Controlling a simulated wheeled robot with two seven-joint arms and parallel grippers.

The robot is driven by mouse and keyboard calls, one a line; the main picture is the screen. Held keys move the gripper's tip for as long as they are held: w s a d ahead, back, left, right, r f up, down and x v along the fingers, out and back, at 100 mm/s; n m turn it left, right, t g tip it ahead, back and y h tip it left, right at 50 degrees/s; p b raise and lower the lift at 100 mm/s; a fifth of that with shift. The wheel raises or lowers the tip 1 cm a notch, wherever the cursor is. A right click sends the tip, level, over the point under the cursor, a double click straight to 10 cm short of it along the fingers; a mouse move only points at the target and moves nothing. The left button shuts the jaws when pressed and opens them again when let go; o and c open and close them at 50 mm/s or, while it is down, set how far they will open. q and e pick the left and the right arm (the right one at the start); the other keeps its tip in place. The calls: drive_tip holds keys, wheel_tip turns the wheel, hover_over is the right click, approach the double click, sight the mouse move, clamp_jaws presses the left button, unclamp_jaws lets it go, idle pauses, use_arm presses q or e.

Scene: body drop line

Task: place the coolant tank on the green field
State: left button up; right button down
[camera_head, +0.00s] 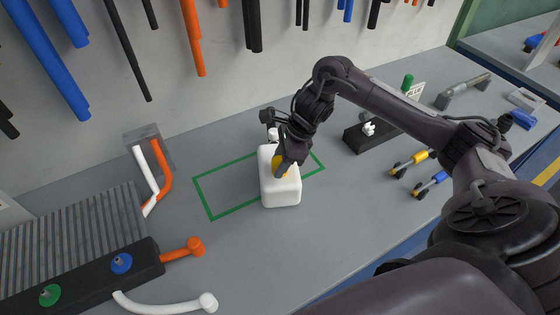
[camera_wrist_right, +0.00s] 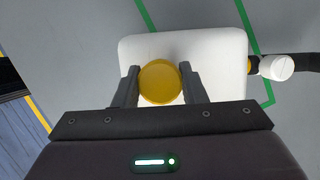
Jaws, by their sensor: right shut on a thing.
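The coolant tank (camera_head: 281,190) is a white block with a yellow cap (camera_head: 278,167). It is at the green-outlined field (camera_head: 207,201) on the grey bench, overlapping the outline's front side in the head view. I cannot tell whether it touches the bench. My right gripper (camera_head: 283,165) is above the tank and shut on the yellow cap. In the right wrist view the two fingers (camera_wrist_right: 158,88) sit either side of the cap (camera_wrist_right: 160,82), with the white tank (camera_wrist_right: 222,58) below. A green line (camera_wrist_right: 245,18) shows beside the tank. My left gripper is not in view.
A black block (camera_head: 365,136) and yellow and blue shock-like parts (camera_head: 412,162) lie at right. Hoses hang along the wall behind. The bench in front of the tank is clear.

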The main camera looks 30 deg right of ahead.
drive_tip(key=shift+f+b, duration=0.25)
drive_tip(key=shift+b, duration=0.05)
drive_tip(key=c, duration=0.9)
unclamp_jaws()
